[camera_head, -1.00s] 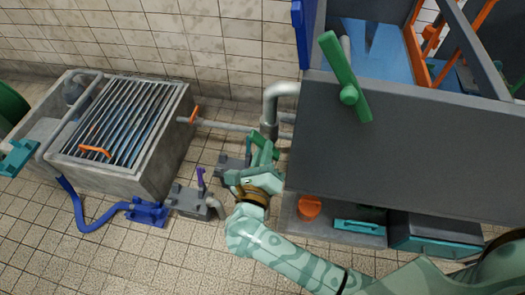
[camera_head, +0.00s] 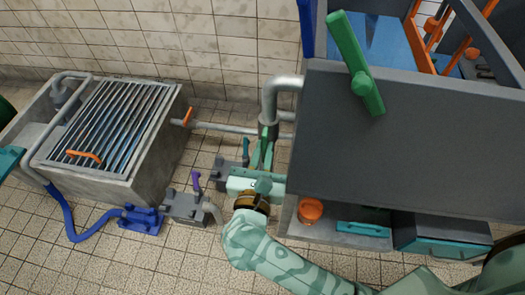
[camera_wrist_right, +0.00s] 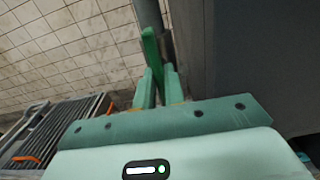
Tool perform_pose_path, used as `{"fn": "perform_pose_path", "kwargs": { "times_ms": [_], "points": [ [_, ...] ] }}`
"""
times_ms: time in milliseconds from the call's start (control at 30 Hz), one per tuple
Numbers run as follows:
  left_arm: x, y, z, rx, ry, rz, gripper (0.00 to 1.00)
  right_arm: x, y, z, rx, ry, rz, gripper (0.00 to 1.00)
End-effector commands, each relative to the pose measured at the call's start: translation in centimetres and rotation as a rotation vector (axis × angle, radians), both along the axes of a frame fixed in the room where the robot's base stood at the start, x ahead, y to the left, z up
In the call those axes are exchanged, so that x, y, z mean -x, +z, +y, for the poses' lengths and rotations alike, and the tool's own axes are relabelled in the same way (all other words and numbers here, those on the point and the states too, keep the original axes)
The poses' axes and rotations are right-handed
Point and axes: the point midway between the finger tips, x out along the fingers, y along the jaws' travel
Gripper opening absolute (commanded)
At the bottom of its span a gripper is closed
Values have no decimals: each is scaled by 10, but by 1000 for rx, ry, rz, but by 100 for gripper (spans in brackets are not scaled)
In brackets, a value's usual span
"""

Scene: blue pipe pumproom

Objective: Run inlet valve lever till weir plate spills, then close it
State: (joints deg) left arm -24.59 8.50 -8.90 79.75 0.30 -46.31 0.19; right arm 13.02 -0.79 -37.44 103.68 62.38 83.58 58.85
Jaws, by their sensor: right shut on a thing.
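My right gripper (camera_head: 263,152) is at the grey vertical pipe (camera_head: 269,100) left of the dark tank. It is shut on a green lever; in the right wrist view this slim green lever (camera_wrist_right: 152,48) stands up between the two fingers (camera_wrist_right: 158,90). Its lower end is hidden by the gripper. A second, larger green lever (camera_head: 355,62) is on the dark tank's front, tilted and untouched. No view clearly shows a weir plate or water spilling. Blue surface (camera_head: 366,42) shows inside the tank. My left gripper is not in view.
A concrete basin with a metal grating (camera_head: 110,125) stands at left, with an orange handle (camera_head: 84,155) on it. The dark tank (camera_head: 410,130) walls off the right side.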

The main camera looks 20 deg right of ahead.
Motion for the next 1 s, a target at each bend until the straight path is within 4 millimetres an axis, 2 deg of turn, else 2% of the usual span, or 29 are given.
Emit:
{"fn": "perform_pose_path", "kwargs": {
  "times_ms": [533, 567, 600, 1000],
  "points": [
    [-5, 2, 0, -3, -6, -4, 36, 1, -3, 1, -27, 1, -7, 0],
    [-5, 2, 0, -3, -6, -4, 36, 1, -3, 1, -26, 1, -8, 20],
    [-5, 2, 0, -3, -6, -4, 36, 1, -3, 1, -26, 1, -8, 31],
    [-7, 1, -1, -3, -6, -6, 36, 0, -1, 2, -23, 0, -11, 33]
  ]
}}
